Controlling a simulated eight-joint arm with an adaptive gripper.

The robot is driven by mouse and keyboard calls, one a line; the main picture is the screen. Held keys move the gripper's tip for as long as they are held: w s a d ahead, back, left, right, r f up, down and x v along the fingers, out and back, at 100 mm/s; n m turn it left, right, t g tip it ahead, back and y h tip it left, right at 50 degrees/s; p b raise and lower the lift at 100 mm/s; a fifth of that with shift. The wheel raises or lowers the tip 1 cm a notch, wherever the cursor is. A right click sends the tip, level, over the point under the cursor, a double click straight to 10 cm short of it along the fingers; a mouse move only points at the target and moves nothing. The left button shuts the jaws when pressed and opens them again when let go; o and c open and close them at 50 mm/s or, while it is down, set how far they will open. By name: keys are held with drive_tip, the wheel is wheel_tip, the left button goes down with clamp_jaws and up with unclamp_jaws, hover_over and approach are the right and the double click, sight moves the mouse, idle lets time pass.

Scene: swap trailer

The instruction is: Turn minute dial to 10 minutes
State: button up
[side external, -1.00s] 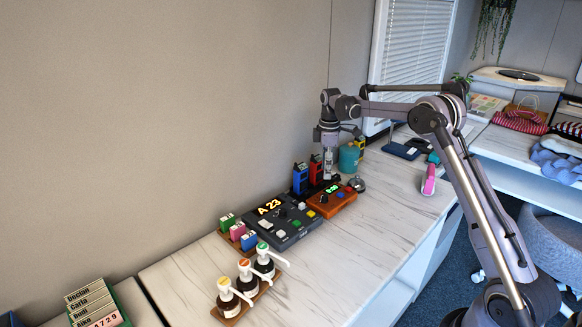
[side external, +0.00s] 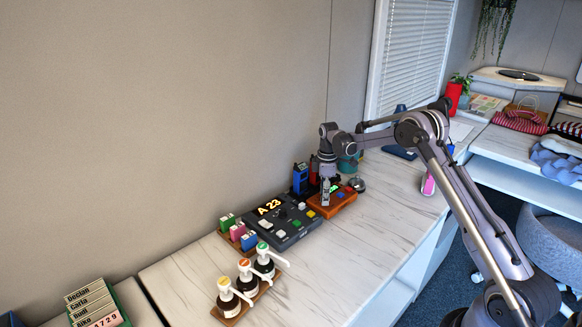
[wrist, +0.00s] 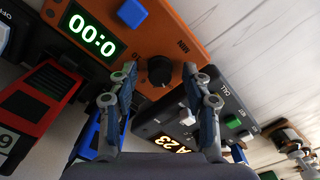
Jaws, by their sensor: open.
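The orange timer box (side external: 343,203) sits on the counter beside the dark console. My gripper (side external: 325,203) is over the timer, pointing down. In the wrist view my gripper (wrist: 161,76) is open, with its fingertips apart on either side of the dial. I cannot tell how far above it they are.
The dark console (side external: 283,230) showing A 23 stands right beside the timer. Blue (side external: 300,178) and red (side external: 314,170) devices stand behind it. A silver bell (side external: 357,185) is close by. Pump bottles (side external: 245,275) are at the front; the counter (side external: 385,215) right of the timer is clear.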

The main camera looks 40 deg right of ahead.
drive_tip(key=shift+c, duration=0.3)
clamp_jaws()
